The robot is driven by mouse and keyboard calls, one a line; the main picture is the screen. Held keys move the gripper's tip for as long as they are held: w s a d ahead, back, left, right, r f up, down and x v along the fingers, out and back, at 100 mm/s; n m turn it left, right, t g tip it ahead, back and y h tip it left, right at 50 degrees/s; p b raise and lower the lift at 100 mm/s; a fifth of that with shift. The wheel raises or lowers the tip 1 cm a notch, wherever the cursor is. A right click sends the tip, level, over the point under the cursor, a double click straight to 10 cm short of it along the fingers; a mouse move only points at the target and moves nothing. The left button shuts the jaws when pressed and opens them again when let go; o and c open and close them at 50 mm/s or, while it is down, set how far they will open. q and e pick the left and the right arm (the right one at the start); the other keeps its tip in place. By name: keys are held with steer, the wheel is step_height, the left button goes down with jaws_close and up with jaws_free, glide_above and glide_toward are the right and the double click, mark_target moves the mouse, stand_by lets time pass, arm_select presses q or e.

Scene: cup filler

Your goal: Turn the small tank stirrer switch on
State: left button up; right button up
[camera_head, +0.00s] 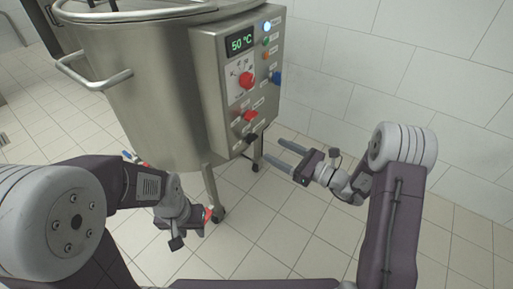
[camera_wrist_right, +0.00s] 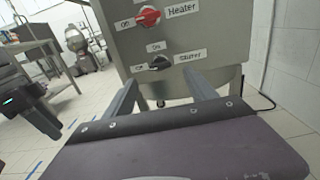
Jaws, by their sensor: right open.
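The tank (camera_head: 150,75) is a large steel vessel with a control box (camera_head: 208,60) on its side. The stirrer switch (camera_wrist_right: 159,62) is a black knob low on that box, below the red heater switch (camera_wrist_right: 148,16). Its handle lies nearly sideways, towards the label at its left; the "On" label is above it. It also shows in the head view (camera_head: 251,138). My right gripper (camera_head: 273,150) is open and empty, pointing at the switch with a gap; in the right wrist view its fingers (camera_wrist_right: 162,79) straddle the space below the knob. My left gripper (camera_head: 206,217) is low beside a tank leg, its fingers unclear.
A display (camera_head: 240,42) reads 50 °C, with a red dial (camera_head: 246,78) below it and several buttons beside it. A tiled wall (camera_head: 350,65) stands to the right of the tank. Tiled floor (camera_head: 270,225) is open in front. A metal table (camera_wrist_right: 40,55) stands at the left of the right wrist view.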

mark_target(255, 139)
steer(key=b+x, duration=0.4)
steer(key=x, duration=0.3)
steer(key=shift+w+a+f, duration=0.15)
steer(key=shift+w+a, duration=0.05)
steer(key=shift+a, duration=0.15)
steer(key=shift+w+a, duration=0.3)
steer(key=shift+a, duration=0.1)
steer(key=c, duration=1.4)
